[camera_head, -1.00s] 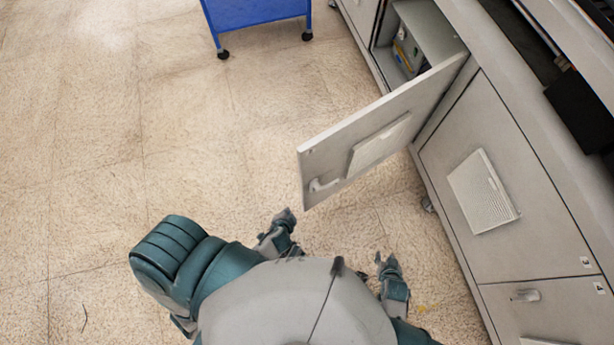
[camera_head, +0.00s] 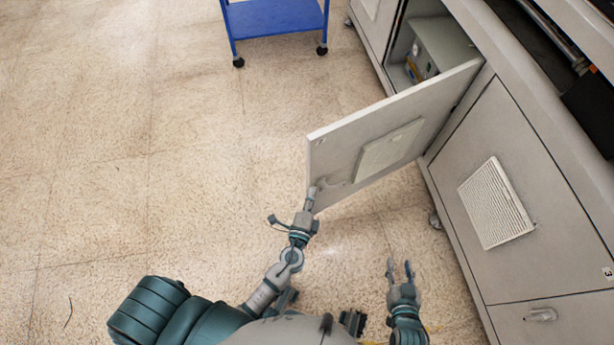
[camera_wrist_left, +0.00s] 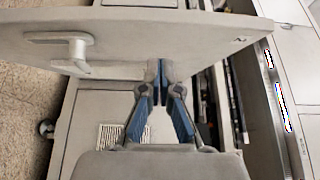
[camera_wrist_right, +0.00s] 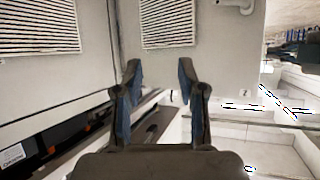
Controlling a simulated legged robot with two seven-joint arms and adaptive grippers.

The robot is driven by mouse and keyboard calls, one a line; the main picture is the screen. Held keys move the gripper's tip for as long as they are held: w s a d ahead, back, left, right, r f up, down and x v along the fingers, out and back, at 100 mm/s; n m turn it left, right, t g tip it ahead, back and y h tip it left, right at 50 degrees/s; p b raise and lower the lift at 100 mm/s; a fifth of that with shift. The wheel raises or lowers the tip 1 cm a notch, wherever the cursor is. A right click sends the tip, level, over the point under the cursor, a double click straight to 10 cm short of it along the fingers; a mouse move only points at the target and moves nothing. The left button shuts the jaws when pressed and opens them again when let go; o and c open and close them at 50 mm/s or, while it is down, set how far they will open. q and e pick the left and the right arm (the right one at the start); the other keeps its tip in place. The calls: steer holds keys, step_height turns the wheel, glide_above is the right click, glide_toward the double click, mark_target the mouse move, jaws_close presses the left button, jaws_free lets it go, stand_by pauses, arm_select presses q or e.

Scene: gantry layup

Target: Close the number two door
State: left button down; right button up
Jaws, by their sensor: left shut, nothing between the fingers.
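The number two door (camera_head: 345,140) is a grey cabinet panel with a vent, standing swung open out from the cabinet in the head view. Its handle is near the free edge, partly covered by my left gripper there, and shows clearly in the left wrist view (camera_wrist_left: 65,45). A small number label (camera_wrist_left: 240,40) is on the panel. My left gripper (camera_head: 313,190) is shut and empty, with its fingertips at the door's free edge by the handle; I cannot tell if they touch. My right gripper (camera_head: 400,264) is open and empty, low and apart from the door.
The open compartment (camera_head: 430,45) holds boxes. A blue cart (camera_head: 275,18) stands at the back. The tiled floor at left is clear.

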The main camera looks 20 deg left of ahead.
mark_target(311, 168)
arm_select(q)
steer(key=w, duration=0.2)
steer(key=w+a, duration=0.1)
steer(key=w, duration=0.2)
steer(key=shift+w+a+r+p, duration=0.1)
steer(key=shift+a+r+p, duration=0.1)
steer(key=shift+p, duration=0.2)
steer(key=shift+a+f, duration=0.1)
steer(key=shift+a, duration=0.1)
steer(key=shift+w+a+f, duration=0.15)
steer(key=shift+a, duration=0.55)
arm_select(e)
steer(key=shift+s+d+f+g+h, duration=0.15)
steer(key=shift+s+d+f+g, duration=0.2)
steer(key=shift+s+f+g, duration=0.2)
steer(key=shift+s+d+f+g+h, duration=0.15)
steer(key=shift+s+d+f+g, duration=0.25)
steer(key=shift+s+f, duration=0.2)
